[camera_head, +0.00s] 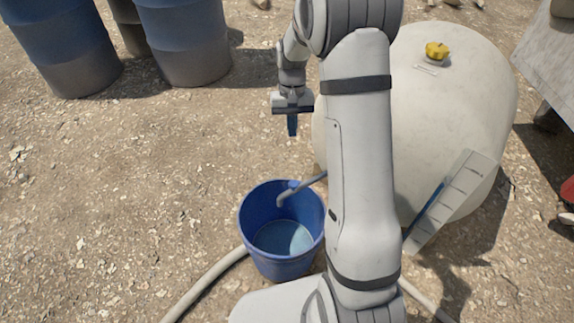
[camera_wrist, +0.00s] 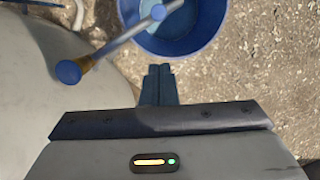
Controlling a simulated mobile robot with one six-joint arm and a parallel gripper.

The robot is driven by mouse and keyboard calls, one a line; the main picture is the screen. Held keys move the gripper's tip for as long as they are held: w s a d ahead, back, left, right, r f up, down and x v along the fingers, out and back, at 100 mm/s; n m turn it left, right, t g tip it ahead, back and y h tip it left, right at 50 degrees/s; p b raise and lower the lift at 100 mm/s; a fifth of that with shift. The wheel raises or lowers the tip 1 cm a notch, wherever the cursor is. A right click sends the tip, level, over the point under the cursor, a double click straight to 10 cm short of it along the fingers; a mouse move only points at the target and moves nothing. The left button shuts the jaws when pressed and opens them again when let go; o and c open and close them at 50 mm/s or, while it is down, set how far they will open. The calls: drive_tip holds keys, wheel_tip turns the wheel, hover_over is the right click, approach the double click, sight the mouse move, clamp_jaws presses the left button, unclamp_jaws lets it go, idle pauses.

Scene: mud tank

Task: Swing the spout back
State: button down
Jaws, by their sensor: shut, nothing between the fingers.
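The spout is a thin grey pipe (camera_head: 303,186) that reaches from the pale tank (camera_head: 460,95) out over the blue bucket (camera_head: 245,222). My arm hides where it joins the tank. My gripper (camera_head: 292,134) is shut and empty, pointing down above and behind the bucket, beside the tank. In the wrist view its fingertips (camera_wrist: 160,70) are apart from the spout.
Blue barrels (camera_head: 182,45) stand at the back left. A pale hose (camera_head: 205,283) lies on the ground by the bucket. A yellow cap (camera_head: 436,51) tops the tank, and a grey slab (camera_head: 452,200) leans at its front. Gravel at the left is clear.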

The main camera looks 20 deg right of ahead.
drive_tip(key=f, duration=0.1)
drive_tip(key=w+f, duration=0.1)
drive_tip(key=f, duration=0.1)
drive_tip(key=w+f, duration=0.1)
drive_tip(key=shift+w+d+f, duration=0.15)
drive_tip(key=shift+w+d, duration=0.05)
drive_tip(key=shift+w, duration=0.05)
drive_tip(key=shift+f, duration=0.1)
drive_tip(key=s+a+f+b, duration=0.1)
drive_tip(key=s+f+b, duration=0.3)
drive_tip(key=f, duration=0.6)
drive_tip(key=shift+s, duration=1.15)
